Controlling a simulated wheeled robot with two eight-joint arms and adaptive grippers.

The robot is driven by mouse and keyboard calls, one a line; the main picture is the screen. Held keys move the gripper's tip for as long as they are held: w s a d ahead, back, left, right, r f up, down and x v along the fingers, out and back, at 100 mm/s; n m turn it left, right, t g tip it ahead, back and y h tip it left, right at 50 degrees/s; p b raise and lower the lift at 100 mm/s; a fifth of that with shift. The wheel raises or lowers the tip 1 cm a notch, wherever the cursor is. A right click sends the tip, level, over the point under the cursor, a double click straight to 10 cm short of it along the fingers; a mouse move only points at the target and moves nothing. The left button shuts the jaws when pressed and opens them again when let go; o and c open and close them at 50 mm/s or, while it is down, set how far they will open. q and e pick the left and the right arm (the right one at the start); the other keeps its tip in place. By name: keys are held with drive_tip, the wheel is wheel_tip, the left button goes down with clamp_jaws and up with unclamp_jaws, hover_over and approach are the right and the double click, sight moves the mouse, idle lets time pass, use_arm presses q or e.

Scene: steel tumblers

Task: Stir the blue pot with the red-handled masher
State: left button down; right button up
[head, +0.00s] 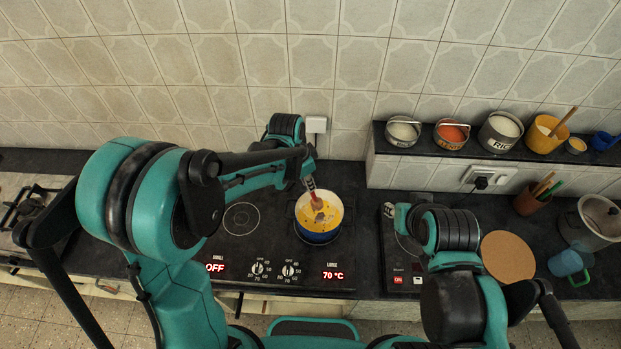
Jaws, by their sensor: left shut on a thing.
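The blue pot (318,238) stands on the right burner of the cooktop and holds a yellow liquid with dark specks. The masher's red handle (316,203) rises over the pot's far side. My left gripper (309,184) is shut on the masher just above the pot. The masher's lower end is hidden, seemingly in the yellow liquid. My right gripper (403,215) is over the small hob to the right of the pot, away from it; its fingers are too small and partly hidden to tell their opening.
The cooktop (240,255) has an empty left burner and displays reading OFF and 70 °C. A small hob (395,262), a round cork mat (508,257), a blue mug (566,264) and a steel pot (592,225) are to the right. Several food containers line a raised shelf (400,160).

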sight(312, 204)
use_arm(q)
drive_tip(key=b+x, duration=0.3)
drive_tip(key=x, duration=0.1)
drive_tip(key=b+x, duration=0.3)
drive_tip(key=x, duration=0.1)
drive_tip(key=a+b+x, duration=0.1)
drive_tip(key=b+x, duration=0.3)
drive_tip(key=shift+s+f, duration=0.1)
drive_tip(key=shift+s, duration=0.2)
idle(0.4)
